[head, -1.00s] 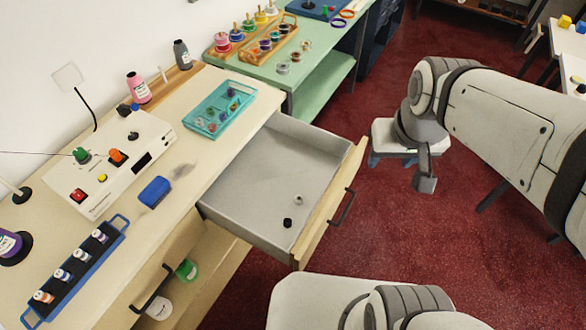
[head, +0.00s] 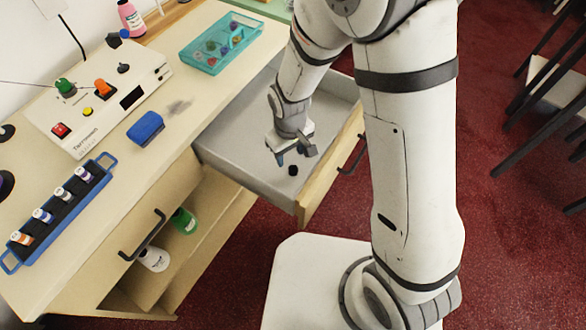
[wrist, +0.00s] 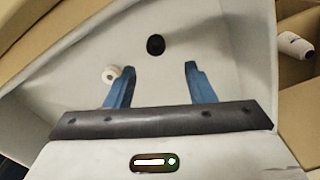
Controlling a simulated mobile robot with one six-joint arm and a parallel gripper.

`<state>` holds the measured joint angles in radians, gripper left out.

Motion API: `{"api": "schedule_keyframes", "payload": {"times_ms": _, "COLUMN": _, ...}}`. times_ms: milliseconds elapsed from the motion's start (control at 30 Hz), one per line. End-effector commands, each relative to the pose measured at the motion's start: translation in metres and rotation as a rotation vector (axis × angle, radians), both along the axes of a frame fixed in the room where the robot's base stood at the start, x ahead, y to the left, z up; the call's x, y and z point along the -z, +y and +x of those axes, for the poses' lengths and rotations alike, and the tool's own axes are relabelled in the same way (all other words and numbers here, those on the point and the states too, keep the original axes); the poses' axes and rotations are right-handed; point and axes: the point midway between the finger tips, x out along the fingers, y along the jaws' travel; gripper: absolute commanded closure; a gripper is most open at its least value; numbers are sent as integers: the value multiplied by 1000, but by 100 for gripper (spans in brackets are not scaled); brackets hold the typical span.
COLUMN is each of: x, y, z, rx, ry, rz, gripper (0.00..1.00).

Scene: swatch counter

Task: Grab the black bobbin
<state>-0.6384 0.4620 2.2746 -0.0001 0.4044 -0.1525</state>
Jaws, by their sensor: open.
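The black bobbin (head: 293,170) lies on the floor of the open drawer (head: 235,150), near its front corner. In the wrist view the black bobbin (wrist: 155,45) is ahead of the fingertips, roughly centred between them and apart from both.
The drawer's walls and wooden front (head: 325,180) surround the bobbins. The counter beside it holds a teal tray (head: 222,43), a blue sponge-like block (head: 146,128), a white control box (head: 100,95) and a blue rack of small spools (head: 60,210).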

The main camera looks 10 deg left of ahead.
Motion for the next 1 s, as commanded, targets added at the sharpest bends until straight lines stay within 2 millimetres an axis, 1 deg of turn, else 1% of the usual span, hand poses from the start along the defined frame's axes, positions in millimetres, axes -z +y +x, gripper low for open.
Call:
{"api": "schedule_keyframes", "payload": {"times_ms": 33, "x": 6, "y": -1, "z": -1, "rx": 0, "ry": 4, "rz": -2, "gripper": 51}}
{"api": "schedule_keyframes", "payload": {"times_ms": 267, "x": 28, "y": -4, "z": 0, "rx": 3, "ry": 4, "rz": -2, "gripper": 51}}
{"api": "schedule_keyframes", "payload": {"times_ms": 400, "x": 47, "y": -9, "z": -1, "rx": 3, "ry": 4, "rz": -3, "gripper": 51}}
{"api": "schedule_keyframes", "payload": {"times_ms": 567, "x": 65, "y": -9, "z": 0, "rx": 3, "ry": 4, "rz": -2, "gripper": 51}}
{"api": "schedule_keyframes", "payload": {"times_ms": 667, "x": 68, "y": -9, "z": 0, "rx": 3, "ry": 1, "rz": -1, "gripper": 51}}
{"api": "schedule_keyframes", "payload": {"times_ms": 867, "x": 69, "y": -9, "z": 1, "rx": 4, "ry": 0, "rz": 0, "gripper": 51}}
{"api": "schedule_keyframes", "payload": {"times_ms": 1000, "x": 69, "y": -9, "z": 1, "rx": 4, "ry": 0, "rz": 0, "gripper": 61}}
